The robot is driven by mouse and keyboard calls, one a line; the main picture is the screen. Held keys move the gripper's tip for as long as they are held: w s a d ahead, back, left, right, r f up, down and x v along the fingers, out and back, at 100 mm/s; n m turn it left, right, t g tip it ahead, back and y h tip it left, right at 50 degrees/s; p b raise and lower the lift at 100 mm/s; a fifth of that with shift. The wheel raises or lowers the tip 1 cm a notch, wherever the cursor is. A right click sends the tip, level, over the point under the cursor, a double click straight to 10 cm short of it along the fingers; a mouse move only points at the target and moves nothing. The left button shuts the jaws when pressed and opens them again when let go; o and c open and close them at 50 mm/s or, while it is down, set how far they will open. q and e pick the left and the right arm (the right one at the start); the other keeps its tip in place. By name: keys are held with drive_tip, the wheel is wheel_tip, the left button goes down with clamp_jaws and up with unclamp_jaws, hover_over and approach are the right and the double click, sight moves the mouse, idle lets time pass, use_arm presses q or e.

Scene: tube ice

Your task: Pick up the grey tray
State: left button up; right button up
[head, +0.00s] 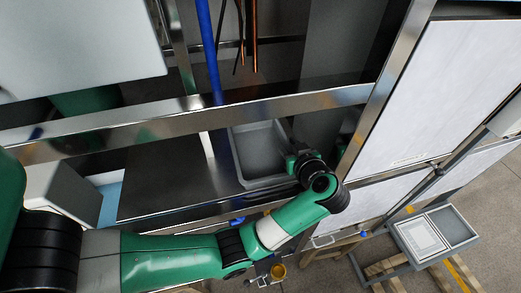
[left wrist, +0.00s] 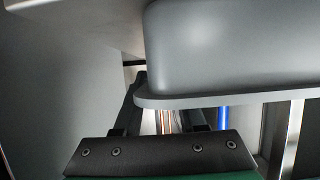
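The grey tray (head: 262,150) is a shallow rectangular tray on a dark shelf inside the metal-framed machine. My left gripper (head: 297,152) is at the tray's right side, pointing in past the metal rail and overlapping the tray's right edge. In the left wrist view the tray (left wrist: 235,50) fills the upper right, very close, with its rim running across above the gripper's black palm. One black finger (left wrist: 131,108) shows by the left end of the rim. My right gripper is not in view.
A shiny metal rail (head: 190,124) crosses in front of the shelf. A blue pipe (head: 212,60) runs down left of the tray. White panels (head: 440,85) stand at right. A grey two-part container (head: 455,226) stands at lower right above wooden pallets.

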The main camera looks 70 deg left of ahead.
use_arm(q)
clamp_jaws()
idle(1.4)
